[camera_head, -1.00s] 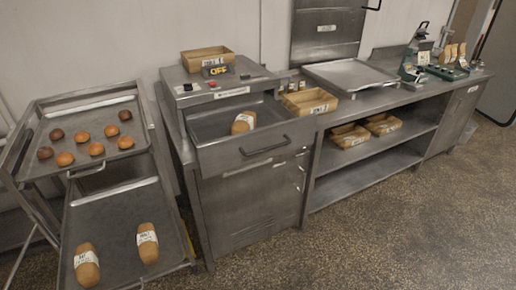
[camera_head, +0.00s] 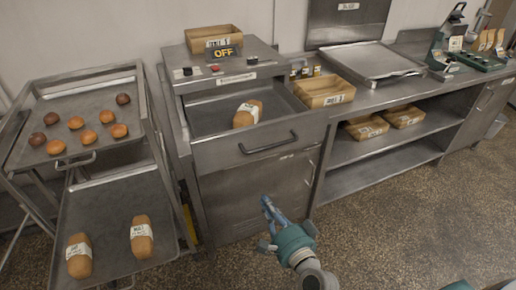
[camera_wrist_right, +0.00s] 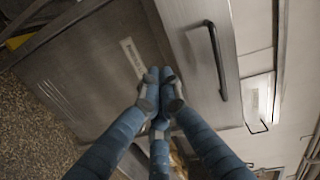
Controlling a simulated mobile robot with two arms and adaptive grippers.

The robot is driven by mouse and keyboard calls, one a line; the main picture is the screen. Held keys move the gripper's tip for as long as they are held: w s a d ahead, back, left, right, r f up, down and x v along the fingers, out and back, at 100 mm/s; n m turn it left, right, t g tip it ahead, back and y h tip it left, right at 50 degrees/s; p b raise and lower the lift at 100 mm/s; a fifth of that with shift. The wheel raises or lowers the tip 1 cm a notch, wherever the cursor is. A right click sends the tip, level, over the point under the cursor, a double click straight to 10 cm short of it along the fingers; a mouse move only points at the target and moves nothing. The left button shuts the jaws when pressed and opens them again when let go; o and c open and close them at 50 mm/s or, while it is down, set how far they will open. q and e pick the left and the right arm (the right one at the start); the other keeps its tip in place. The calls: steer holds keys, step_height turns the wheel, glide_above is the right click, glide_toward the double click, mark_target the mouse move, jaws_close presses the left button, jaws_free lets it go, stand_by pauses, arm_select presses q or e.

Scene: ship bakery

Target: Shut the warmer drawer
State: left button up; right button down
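The warmer drawer (camera_head: 270,128) is pulled out of the steel warmer (camera_head: 178,100), with its dark bar handle (camera_head: 268,143) across the front. A labelled loaf (camera_head: 247,113) lies inside it. In the right wrist view the drawer front (camera_wrist_right: 195,60) and handle (camera_wrist_right: 216,62) appear close beyond the fingers. My right gripper (camera_head: 268,204) is in front of the warmer, below the handle in the head view and apart from it. Its blue fingertips (camera_wrist_right: 160,90) are drawn together with nothing seen between them. My left gripper is not in view.
A rack at left holds an upper tray (camera_head: 105,97) of buns and a lower tray (camera_head: 105,205) with two labelled loaves. A carton (camera_head: 213,38) and an OFF sign (camera_head: 223,53) stand atop the warmer. A counter with a flat tray (camera_head: 368,62) and an open shelf (camera_head: 375,175) runs right.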

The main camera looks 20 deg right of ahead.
step_height(320, 180, up, 5)
steer(key=w+d+m+t, duration=0.1)
steer(key=p, duration=0.2)
glide_toward(252, 156)
steer(key=w+a+r, duration=0.2)
steer(key=w+r, duration=0.1)
steer(key=w, duration=0.3)
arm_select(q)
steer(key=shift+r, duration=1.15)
arm_select(e)
steer(key=shift+w+f+m, duration=0.1)
steer(key=shift+w+m, duration=0.2)
steer(key=shift+w, duration=0.15)
steer(key=shift+d+h, duration=0.1)
steer(key=shift+h, duration=0.2)
